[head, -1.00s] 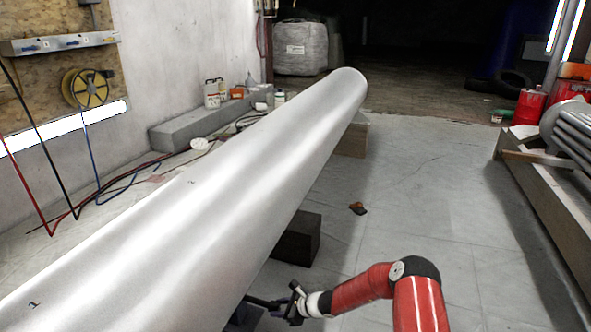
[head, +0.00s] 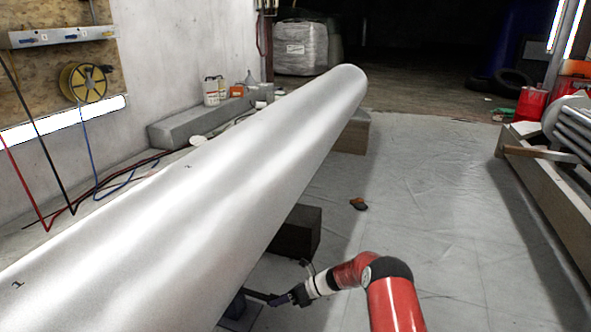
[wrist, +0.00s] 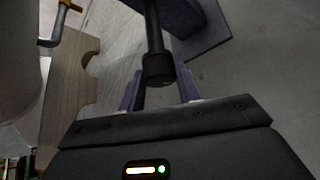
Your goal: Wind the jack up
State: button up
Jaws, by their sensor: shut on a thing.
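The jack (head: 237,308) is a dark blue piece low under the near part of the long silver tube (head: 190,215), which hides most of it. Its dark crank handle (head: 258,294) sticks out to the right. My gripper (head: 286,299) is at the handle's outer end, shut on it. In the wrist view the black grip of the handle (wrist: 157,62) lies between the two purple fingers of my gripper (wrist: 158,90). A dark flat plate (wrist: 208,35) shows behind it.
A dark block (head: 296,232) stands under the tube, and a wooden support (head: 352,134) is farther back. A small orange and dark item (head: 358,204) lies on the sheeted floor. The floor right of the tube is mostly clear, up to a wooden trough (head: 545,190).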

jog(key=o, duration=0.9)
jog(key=shift+r, duration=0.1)
jog(key=shift+o, duration=0.2)
jog(key=p+v, duration=0.1)
jog(key=v, duration=0.7)
